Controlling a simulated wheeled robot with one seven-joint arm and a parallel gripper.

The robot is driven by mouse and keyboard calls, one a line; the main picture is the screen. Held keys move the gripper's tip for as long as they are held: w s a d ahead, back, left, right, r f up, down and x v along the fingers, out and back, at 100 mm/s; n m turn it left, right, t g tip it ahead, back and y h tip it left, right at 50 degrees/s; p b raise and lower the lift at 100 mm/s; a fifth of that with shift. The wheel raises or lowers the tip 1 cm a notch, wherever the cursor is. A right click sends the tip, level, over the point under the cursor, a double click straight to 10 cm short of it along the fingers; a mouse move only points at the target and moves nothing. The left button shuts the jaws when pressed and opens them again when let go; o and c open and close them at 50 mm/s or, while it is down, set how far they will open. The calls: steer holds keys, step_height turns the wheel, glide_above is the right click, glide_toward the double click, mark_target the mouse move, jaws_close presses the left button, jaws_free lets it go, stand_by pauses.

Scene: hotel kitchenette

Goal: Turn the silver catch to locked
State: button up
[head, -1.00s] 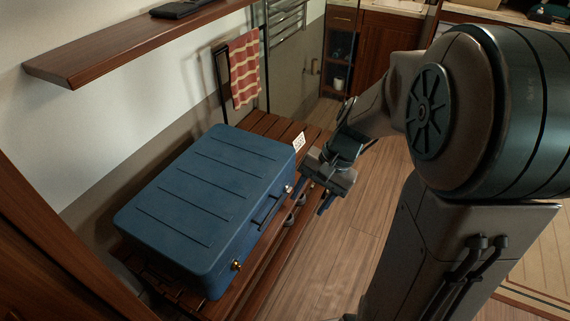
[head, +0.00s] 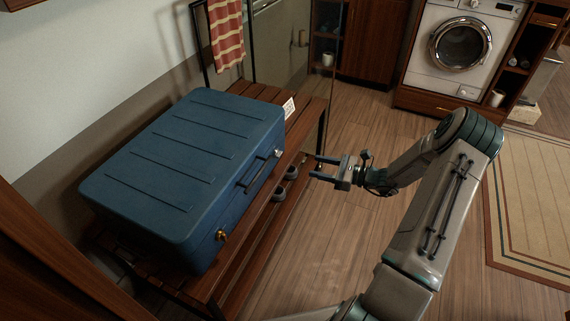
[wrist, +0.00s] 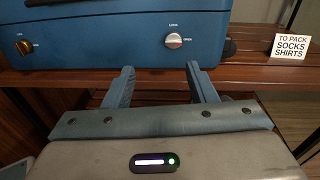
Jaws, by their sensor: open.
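The blue suitcase (head: 185,165) lies flat on a slatted wooden bench. Its silver catch (head: 279,153) is on the front face, near the far end. In the wrist view the silver catch (wrist: 174,40) is a round knob with a red mark lying roughly sideways; small lettering above it looks like "LOCK", and a small label to its right is hard to read. A brass catch (head: 221,236) is at the near end, also in the wrist view (wrist: 24,47). My gripper (head: 315,167) is open and empty, apart from the suitcase, its fingers (wrist: 159,70) pointing at the front face below the silver catch.
A black handle (head: 258,168) sits between the catches. A white card (wrist: 291,47) reading "TO PACK SOCKS SHIRTS" stands on the bench (wrist: 262,70) to the right. Dark shoes (head: 285,182) are on the lower shelf. The floor (head: 290,260) in front is clear.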

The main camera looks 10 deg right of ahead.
steer(key=d+f+m+t, duration=0.1)
steer(key=f, duration=0.1)
steer(key=b, duration=0.3)
glide_toward(278, 154)
steer(key=x, duration=0.7)
steer(key=shift+w+a+f, duration=0.15)
steer(key=shift+w+f, duration=0.1)
steer(key=shift+w, duration=0.1)
steer(key=c, duration=1)
